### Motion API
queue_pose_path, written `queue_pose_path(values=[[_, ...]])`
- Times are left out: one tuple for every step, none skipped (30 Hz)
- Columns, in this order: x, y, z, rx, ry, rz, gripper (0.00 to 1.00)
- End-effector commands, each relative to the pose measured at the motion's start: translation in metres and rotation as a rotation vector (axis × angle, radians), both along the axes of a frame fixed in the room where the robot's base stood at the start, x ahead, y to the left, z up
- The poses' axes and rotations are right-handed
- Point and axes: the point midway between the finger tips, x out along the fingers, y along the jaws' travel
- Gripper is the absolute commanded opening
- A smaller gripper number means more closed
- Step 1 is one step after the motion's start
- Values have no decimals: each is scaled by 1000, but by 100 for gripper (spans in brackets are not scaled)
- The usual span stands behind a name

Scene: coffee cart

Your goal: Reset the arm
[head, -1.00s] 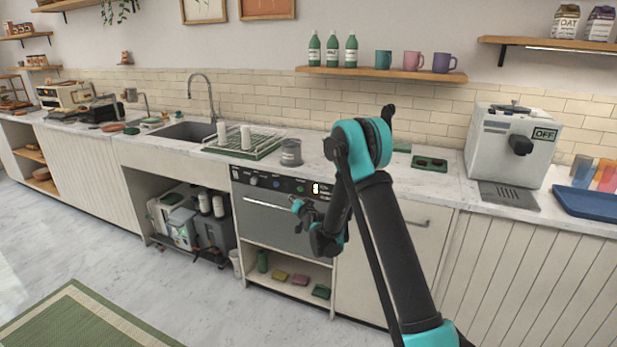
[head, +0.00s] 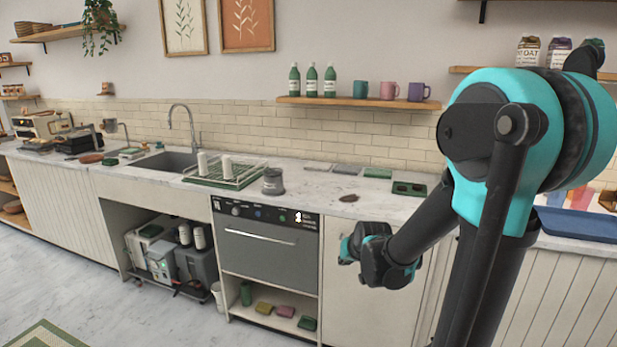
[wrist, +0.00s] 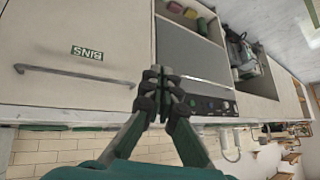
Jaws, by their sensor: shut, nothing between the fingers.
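My gripper (head: 348,248) hangs in front of the white cabinet door right of the dishwasher in the head view, below the counter's front edge. My arm is bent, with its large teal elbow joint high at the right. In the wrist view my gripper (wrist: 161,74) has its fingertips together, with nothing between them. The dishwasher front (wrist: 190,50) shows behind the fingertips, along with a cabinet door (wrist: 95,30) marked BINS. I see no contact between the gripper and either front.
The white counter (head: 315,190) carries a dark grey canister (head: 273,181), a green dish rack (head: 225,175), a green tray (head: 409,188) and a blue tray (head: 580,224). A wall shelf (head: 355,102) holds bottles and mugs. Grey floor (head: 130,315) is open at the lower left.

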Motion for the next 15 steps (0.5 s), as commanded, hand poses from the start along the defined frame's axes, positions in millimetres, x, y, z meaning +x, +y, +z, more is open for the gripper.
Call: queue_pose_path(values=[[-25,-12,-3,-20,32,-5,0],[-38,-18,-6,-33,52,-7,0],[-56,-27,-9,-51,79,-9,0],[-70,-32,-12,-63,100,-10,0],[-84,-38,-15,-76,121,-11,0],[-101,-45,-20,-91,148,-15,0],[-114,-50,-23,-103,167,-16,0],[-127,-54,-26,-112,186,-17,0],[-142,-60,-31,-124,211,-18,0],[-153,-63,-34,-133,227,-20,0],[-162,-67,-37,-141,242,-21,0],[-174,-70,-40,-150,261,-23,0],[-181,-72,-43,-155,272,-23,0],[-188,-74,-45,-159,282,-25,0],[-195,-76,-47,-164,294,-25,0]])
